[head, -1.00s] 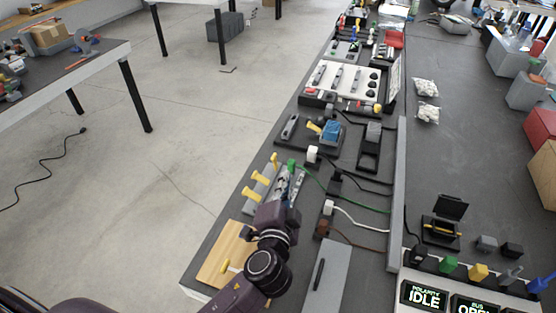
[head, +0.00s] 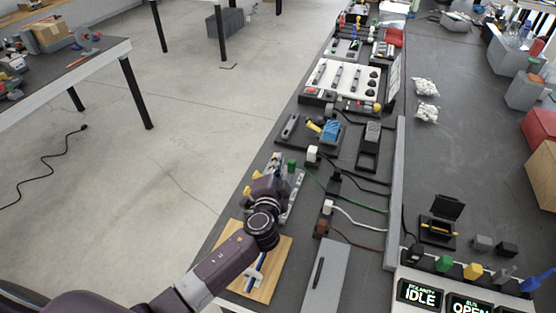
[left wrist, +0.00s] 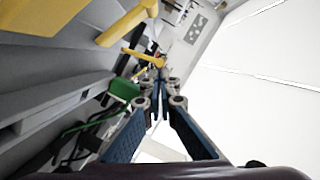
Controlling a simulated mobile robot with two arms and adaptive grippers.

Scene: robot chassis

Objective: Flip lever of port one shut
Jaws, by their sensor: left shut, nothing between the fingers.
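A grey port block carries a row of yellow levers; one yellow lever (head: 247,191) shows at the near end in the head view, and my gripper partly covers the others. In the left wrist view, a large yellow lever (left wrist: 128,24) stands at the upper left, and another yellow lever (left wrist: 142,57) lies just beyond my fingertips. My left gripper (head: 274,168) is at the lever row. In the left wrist view the left gripper (left wrist: 152,78) is shut and empty, its tips close to the farther lever; contact cannot be told. Port numbers are not readable. My right gripper is not in view.
A green plug (head: 291,166) with a green cable sits right beside the lever row. A wooden board (head: 276,279) lies at the near table edge, partly under my arm. White plugs, cables and a grey panel (head: 326,278) lie to the right. Open floor is left.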

